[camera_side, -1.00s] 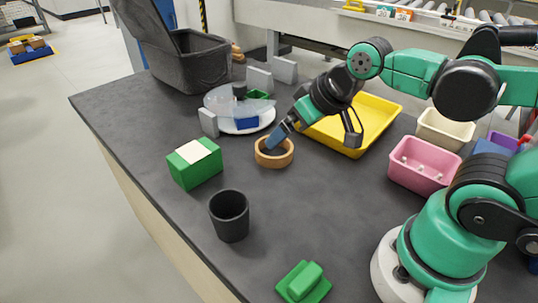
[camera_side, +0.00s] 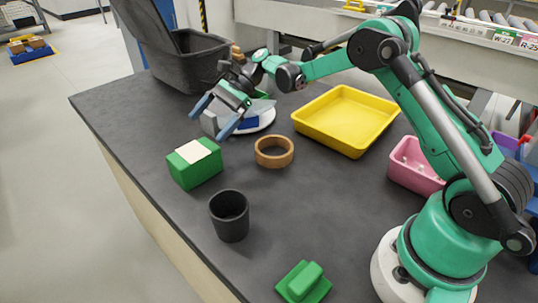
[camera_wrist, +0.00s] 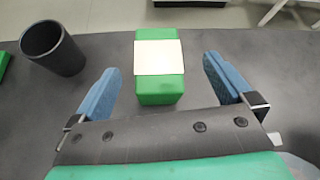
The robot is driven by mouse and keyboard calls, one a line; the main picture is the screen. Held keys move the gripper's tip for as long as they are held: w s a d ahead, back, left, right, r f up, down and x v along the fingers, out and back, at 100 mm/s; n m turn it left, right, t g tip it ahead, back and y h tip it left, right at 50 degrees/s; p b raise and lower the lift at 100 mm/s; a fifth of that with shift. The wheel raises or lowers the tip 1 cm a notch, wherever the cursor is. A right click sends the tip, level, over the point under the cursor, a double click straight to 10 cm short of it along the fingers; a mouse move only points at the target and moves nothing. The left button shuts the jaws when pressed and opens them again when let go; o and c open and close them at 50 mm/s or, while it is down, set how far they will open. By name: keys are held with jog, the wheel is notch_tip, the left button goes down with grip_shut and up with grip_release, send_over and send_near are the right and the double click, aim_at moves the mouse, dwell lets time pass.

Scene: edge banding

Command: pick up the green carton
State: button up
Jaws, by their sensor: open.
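The green carton (camera_side: 195,165) is a green box with a pale label on top. It stands on the dark table, left of the wooden ring. In the wrist view the carton (camera_wrist: 159,68) lies ahead of the fingers, centred between them and apart from both. My gripper (camera_side: 209,122) is open and empty, with blue fingers spread, above and just behind the carton in the side view. Its two fingers also frame the wrist view (camera_wrist: 160,82).
A black cup (camera_side: 230,216) stands in front of the carton. A wooden ring (camera_side: 274,152) lies to its right. A yellow tray (camera_side: 348,120) is farther right. A green block (camera_side: 303,282) lies near the front.

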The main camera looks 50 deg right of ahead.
aim_at(199, 148)
jog(key=f, duration=0.1)
jog(key=f+m+y, duration=0.1)
jog(key=f+g, duration=0.1)
jog(key=shift+w+d+f+m+y, duration=0.15)
jog(key=shift+d+m+y, duration=0.15)
jog(key=shift+y, duration=0.1)
jog(key=shift+x, duration=2.8)
jog(key=c, duration=1.2)
jog(key=shift+c, duration=0.2)
